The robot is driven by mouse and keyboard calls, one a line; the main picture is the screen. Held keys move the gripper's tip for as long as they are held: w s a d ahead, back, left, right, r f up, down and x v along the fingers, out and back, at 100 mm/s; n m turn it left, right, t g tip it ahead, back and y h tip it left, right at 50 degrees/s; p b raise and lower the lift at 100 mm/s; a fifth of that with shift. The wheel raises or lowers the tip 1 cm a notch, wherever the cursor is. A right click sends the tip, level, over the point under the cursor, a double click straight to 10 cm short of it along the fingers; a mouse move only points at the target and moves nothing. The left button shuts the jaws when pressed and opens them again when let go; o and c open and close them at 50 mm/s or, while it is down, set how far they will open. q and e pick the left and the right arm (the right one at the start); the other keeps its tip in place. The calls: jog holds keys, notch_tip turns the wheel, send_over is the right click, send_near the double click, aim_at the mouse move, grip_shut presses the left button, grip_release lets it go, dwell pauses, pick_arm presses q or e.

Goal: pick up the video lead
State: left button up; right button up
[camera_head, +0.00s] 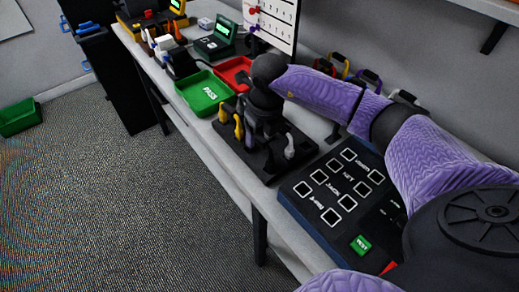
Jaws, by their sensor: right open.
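My right gripper (262,128) points down over a black stand (300,150) on the bench. Its jaws are open, and dark parts of the gripper and stand overlap there. Yellow leads (228,114) stand at the stand's left side, and a grey-white lead (289,148) stands at its right side, close to the gripper. I cannot tell which of these is the video lead, and my wrist hides part of the stand. My left gripper is not in view.
A dark test panel (330,192) with white squares and a green button lies right of the stand. A green PASS tray (203,92) and a red tray (233,72) sit beyond it. Coloured leads (368,79) hang by the wall.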

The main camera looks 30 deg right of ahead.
jog(key=f, duration=0.3)
jog(key=shift+w+a+f+b, duration=0.1)
jog(key=shift+a+f+b, duration=0.1)
jog(key=shift+b, duration=0.15)
jog(key=shift+r, duration=0.15)
grip_shut()
notch_tip(320, 180, up, 11)
jog(key=p, duration=0.3)
notch_tip(320, 180, up, 2)
jog(key=shift+r+p, duration=0.1)
jog(key=shift+p, duration=0.95)
